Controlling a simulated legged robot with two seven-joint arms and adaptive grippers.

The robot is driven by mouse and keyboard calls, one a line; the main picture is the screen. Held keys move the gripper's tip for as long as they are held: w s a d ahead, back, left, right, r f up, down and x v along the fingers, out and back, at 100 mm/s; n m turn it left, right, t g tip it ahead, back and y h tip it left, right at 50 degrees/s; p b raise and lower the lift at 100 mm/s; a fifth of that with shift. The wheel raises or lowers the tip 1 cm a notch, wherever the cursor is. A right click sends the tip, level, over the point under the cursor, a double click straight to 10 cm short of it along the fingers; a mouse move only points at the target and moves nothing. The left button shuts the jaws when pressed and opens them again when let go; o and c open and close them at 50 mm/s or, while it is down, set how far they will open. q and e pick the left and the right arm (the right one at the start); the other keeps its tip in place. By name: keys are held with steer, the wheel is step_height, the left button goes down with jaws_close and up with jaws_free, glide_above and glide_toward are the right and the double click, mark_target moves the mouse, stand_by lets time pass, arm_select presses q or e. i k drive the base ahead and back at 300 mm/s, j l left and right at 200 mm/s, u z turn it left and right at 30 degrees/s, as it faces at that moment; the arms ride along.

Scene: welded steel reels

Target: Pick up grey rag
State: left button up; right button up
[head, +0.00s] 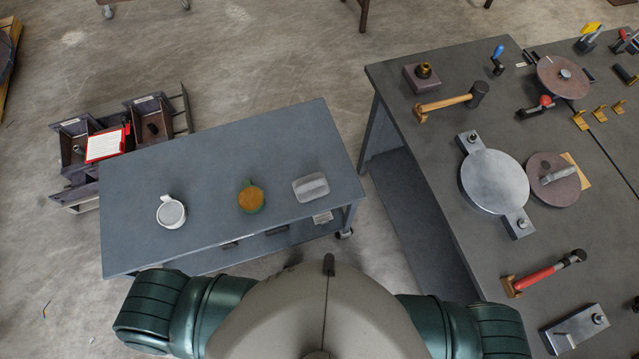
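A light grey folded item that looks like the grey rag (310,187) lies flat on the right part of the blue-grey cart top (215,160). To its left on the same top stands a round green-rimmed thing with an orange-brown middle (251,198). Further left is a white mug (171,212) with its handle toward the back. The three stand apart from each other. Neither of my grippers shows in the head view; only my upper arms and body show at the bottom edge.
A dark workbench (420,125) stands to the right, holding a wooden-handled hammer (450,101), a red-handled hammer (545,272), a round metal plate (494,181) and other tools. Dark bins (75,135) with a red-edged clipboard (107,144) sit behind the cart's left. The cart's back half is bare.

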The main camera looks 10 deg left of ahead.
mark_target(308, 189)
steer(key=u, duration=0.25)
steer(key=z, duration=1.3)
steer(key=u, duration=1.6)
steer(key=k+l+u, duration=0.15)
steer(key=u, duration=0.3)
steer(key=k+l+u, duration=0.1)
steer(key=k+u, duration=0.15)
steer(key=u, duration=0.2)
steer(key=k+u, duration=0.2)
steer(key=u, duration=0.2)
steer(key=k, duration=0.3)
steer(key=i+l, duration=0.4)
